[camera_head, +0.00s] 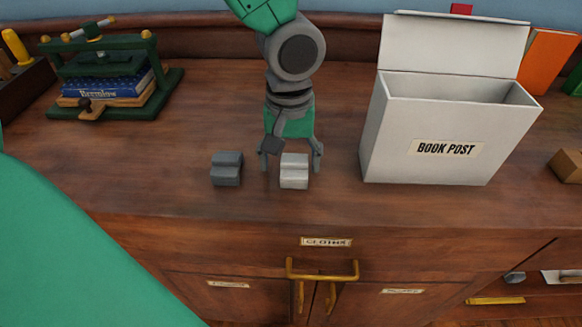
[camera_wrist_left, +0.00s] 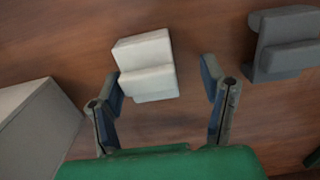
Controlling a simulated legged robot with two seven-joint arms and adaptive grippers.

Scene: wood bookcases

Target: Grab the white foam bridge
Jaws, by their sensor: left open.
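The white foam bridge (camera_head: 294,171) is a small stepped block on the wooden top, near its front edge. My left gripper (camera_head: 291,165) comes down over it from behind, with its fingers apart on either side. In the left wrist view the white foam bridge (camera_wrist_left: 147,66) lies ahead of and partly between the open fingertips of my left gripper (camera_wrist_left: 160,82), nearer the left finger. Whether that finger touches it I cannot tell. Nothing is held. My right gripper is not in view.
A similar grey block (camera_head: 227,169) stands just left of the white one; it also shows in the left wrist view (camera_wrist_left: 284,43). A white "BOOK POST" box (camera_head: 425,150) stands to the right. A green book press (camera_head: 105,75) is at the back left. Drawers lie below the front edge.

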